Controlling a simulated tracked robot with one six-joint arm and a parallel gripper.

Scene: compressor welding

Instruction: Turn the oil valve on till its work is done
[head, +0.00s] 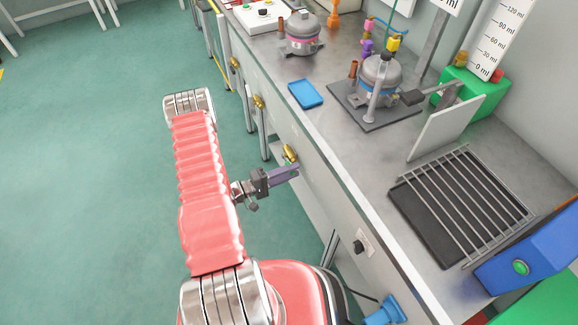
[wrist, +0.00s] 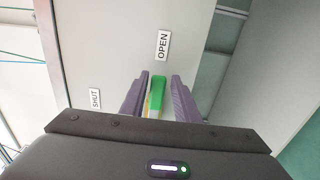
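A valve with a green handle (wrist: 157,92) is on the bench's front panel in the wrist view. Its long side runs toward the OPEN label (wrist: 163,45). The SHUT label (wrist: 95,99) is to the left. My gripper (wrist: 158,82) has its two purple fingers on either side of the handle, with narrow gaps visible, so it looks open around it. In the head view my gripper (head: 295,172) is at the bench front, just below a brass valve (head: 290,153). No label naming the oil valve is readable, and the handle's base is partly hidden by the fingers.
More brass valves (head: 258,102) sit along the bench front. On the bench top (head: 345,150) are a compressor (head: 380,75) on a dark plate, a blue tray (head: 305,94), a wire rack (head: 462,200) and a graduated scale (head: 500,38). The green floor (head: 90,150) to the left is clear.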

